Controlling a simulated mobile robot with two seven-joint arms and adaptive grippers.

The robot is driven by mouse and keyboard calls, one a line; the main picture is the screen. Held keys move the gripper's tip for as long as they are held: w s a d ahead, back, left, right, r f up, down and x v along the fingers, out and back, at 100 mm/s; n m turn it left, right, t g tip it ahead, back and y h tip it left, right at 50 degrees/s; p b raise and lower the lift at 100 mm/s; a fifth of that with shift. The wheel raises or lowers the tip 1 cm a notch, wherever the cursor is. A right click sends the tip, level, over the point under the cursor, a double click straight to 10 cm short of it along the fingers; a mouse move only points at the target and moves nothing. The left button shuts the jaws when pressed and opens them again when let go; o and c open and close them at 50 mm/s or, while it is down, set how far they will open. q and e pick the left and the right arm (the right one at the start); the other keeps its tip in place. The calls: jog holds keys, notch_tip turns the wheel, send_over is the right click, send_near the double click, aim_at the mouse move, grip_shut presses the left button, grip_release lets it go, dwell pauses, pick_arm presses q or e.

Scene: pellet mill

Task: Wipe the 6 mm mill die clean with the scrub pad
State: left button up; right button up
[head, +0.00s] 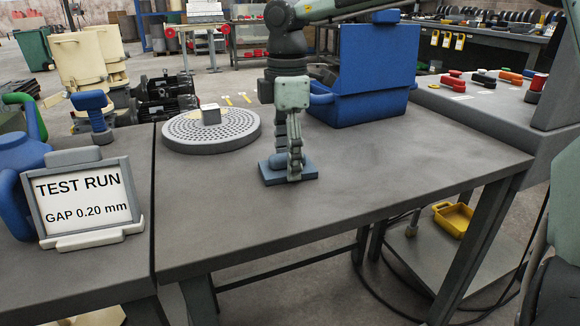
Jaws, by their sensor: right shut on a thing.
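The mill die (180,134) is a round grey disc with many small holes, lying flat on the dark table. A small grey block sits on its middle, with a pale yellowish patch (222,111) beside it. My right gripper (294,160) points down, shut on the blue scrub pad (279,180), just right of the die and apart from it. The pad is at the table surface; whether it touches the table I cannot tell. The gripper's fingers hide part of the pad. My left gripper is not in view.
A blue bin (372,85) stands behind my right gripper. A sign (85,200) reading TEST RUN, GAP 0.20 mm stands at the left, by blue containers. The table (330,215) is clear in front and to the right. A yellow tray (453,222) lies on the lower shelf.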

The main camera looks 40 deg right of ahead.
aim_at(287, 154)
dwell(0.4)
jog(key=shift+r, duration=0.1)
jog(key=shift+r+p, duration=1.55)
jog(key=shift+r, duration=2.15)
jog(key=o, duration=1.1)
jog(key=c, duration=1.1)
